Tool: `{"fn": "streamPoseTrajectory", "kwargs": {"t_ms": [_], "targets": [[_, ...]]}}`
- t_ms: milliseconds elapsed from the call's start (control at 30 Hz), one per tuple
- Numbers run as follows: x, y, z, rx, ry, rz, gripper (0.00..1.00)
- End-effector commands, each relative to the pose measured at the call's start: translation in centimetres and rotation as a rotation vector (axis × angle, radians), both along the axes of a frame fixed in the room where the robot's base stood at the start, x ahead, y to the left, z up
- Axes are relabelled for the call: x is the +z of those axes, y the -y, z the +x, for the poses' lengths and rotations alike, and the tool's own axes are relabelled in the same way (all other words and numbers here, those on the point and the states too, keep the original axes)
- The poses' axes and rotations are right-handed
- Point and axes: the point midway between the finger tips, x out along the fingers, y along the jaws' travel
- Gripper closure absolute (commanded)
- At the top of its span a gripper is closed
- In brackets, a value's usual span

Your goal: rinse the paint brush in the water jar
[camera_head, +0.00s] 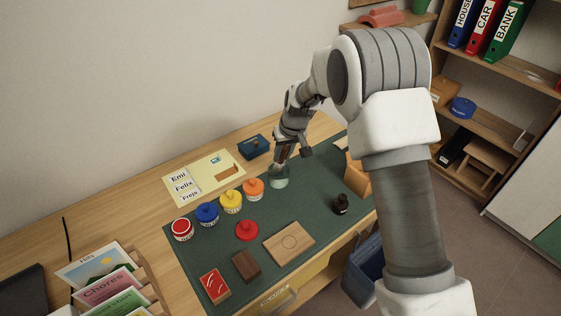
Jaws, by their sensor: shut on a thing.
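The water jar (279,181) is a small, clear greenish jar standing on the dark green mat (318,185), near its back edge. My gripper (284,159) is directly above the jar, pointing down, and is shut on the paint brush. The brush is mostly hidden by the fingers and too small to make out clearly. Its lower end seems to be at or inside the jar's mouth; I cannot tell how deep it reaches.
Paint pots in orange (253,189), yellow (231,201), blue (207,213) and red (182,229) stand left of the jar. A blue box (254,146) lies behind. A wooden board (289,243) lies in front.

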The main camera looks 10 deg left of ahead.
Motion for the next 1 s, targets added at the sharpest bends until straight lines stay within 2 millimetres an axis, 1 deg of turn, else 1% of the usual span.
{"fn": "streamPoseTrajectory", "kwargs": {"t_ms": [33,633,733,1000], "targets": [[0.8,0.0,0.0,0.0,0.001,0.001,1.0],[5.6,0.0,0.0,0.0,0.001,0.001,1.0],[5.9,0.0,0.0,0.0,0.001,0.001,1.0],[5.8,0.0,0.0,0.0,0.001,0.001,1.0]]}}
